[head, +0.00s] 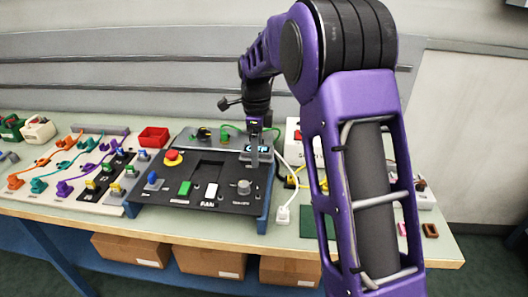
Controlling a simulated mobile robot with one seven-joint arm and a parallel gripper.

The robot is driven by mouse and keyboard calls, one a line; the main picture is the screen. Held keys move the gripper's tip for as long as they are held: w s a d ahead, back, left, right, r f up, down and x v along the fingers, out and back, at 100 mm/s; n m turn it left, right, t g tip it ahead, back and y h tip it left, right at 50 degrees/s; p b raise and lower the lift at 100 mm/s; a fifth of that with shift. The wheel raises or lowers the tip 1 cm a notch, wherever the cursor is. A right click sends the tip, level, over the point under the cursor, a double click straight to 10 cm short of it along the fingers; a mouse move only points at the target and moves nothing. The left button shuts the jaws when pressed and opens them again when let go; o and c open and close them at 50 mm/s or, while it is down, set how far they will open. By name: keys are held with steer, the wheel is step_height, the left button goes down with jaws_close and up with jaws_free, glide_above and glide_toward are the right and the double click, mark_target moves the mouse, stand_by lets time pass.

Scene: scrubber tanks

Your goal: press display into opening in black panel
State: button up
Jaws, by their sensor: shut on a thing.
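The display (258,149) is a small dark block with glowing blue characters. My gripper (252,155) reaches down from above and is shut on it, over the back right part of the black panel (225,203). I cannot tell whether the display touches anything beneath it. The opening (207,170) is a dark rectangular recess near the panel's middle, to the left of the display. No object shows in the opening. My gripper's fingers partly cover the display.
The panel carries a red mushroom button (173,158), a blue knob (152,178), a green switch (185,188), a white switch (211,192) and a grey dial (244,187). Cables lie behind and to the right. My arm hides the table's right part.

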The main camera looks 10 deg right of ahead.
steer(key=w+a, duration=0.8)
steer(key=a, duration=0.4)
steer(key=shift+w+a, duration=0.25)
steer(key=shift+w, duration=0.1)
stand_by(0.9)
steer(key=shift+w+a, duration=0.55)
steer(key=shift+a, duration=0.25)
steer(key=shift+f+b, duration=1.5)
steer(key=shift+f, duration=2.4)
steer(key=shift+p, duration=0.85)
steer(key=shift+f, duration=0.15)
